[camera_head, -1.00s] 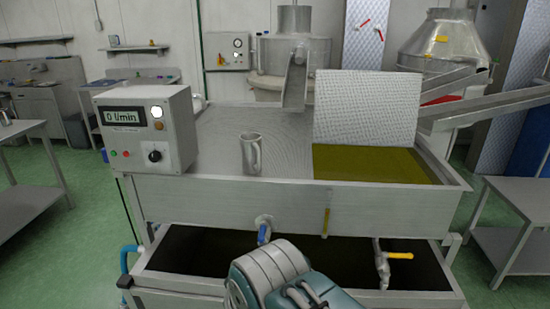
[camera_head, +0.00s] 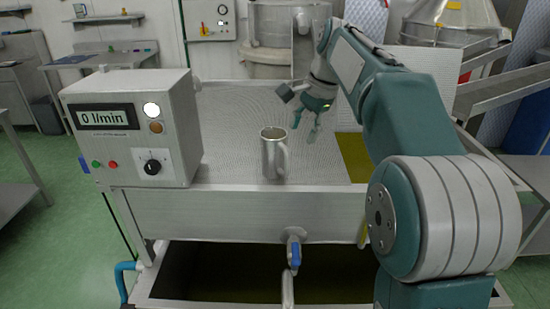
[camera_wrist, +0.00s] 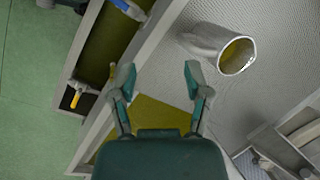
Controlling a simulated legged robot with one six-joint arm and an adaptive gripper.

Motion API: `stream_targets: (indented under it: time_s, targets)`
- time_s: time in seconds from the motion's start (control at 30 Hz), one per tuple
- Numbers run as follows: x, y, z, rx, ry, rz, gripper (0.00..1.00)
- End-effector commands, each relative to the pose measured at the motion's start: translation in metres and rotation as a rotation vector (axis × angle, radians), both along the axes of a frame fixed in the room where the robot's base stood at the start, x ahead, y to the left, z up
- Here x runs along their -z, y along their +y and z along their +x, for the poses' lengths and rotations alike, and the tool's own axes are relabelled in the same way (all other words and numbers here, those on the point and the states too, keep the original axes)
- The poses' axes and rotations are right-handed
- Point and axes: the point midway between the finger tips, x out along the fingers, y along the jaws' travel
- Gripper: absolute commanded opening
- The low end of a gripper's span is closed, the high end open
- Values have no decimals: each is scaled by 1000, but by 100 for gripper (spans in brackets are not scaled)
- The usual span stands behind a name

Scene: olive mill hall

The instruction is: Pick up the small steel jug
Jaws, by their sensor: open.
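The small steel jug (camera_head: 273,155) stands upright on the textured steel top of the tank, near its front edge, with its handle on the right. In the wrist view the jug (camera_wrist: 205,42) is at the upper right, beyond and to the right of my fingertips, and something yellowish shows in its mouth. My gripper (camera_head: 305,125) is open and empty, above the steel top, behind and to the right of the jug in the head view. In the wrist view the fingers of my gripper (camera_wrist: 157,75) are spread apart with nothing between them.
A control box (camera_head: 135,130) reading "0 l/min" stands left of the jug. A blue-handled valve (camera_head: 294,250) is on the tank front below. An olive-coloured area (camera_wrist: 160,117) lies beside the textured steel. The steel top (camera_head: 235,110) behind the jug is clear.

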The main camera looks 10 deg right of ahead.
Motion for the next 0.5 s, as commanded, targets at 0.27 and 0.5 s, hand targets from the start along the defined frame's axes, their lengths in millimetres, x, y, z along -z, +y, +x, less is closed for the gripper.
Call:
stream_targets:
  time_s: [0.27,0.5]
  targets:
    - [26,-15,66,223,171,99,62]
    - [48,-25,90,345,276,142,62]
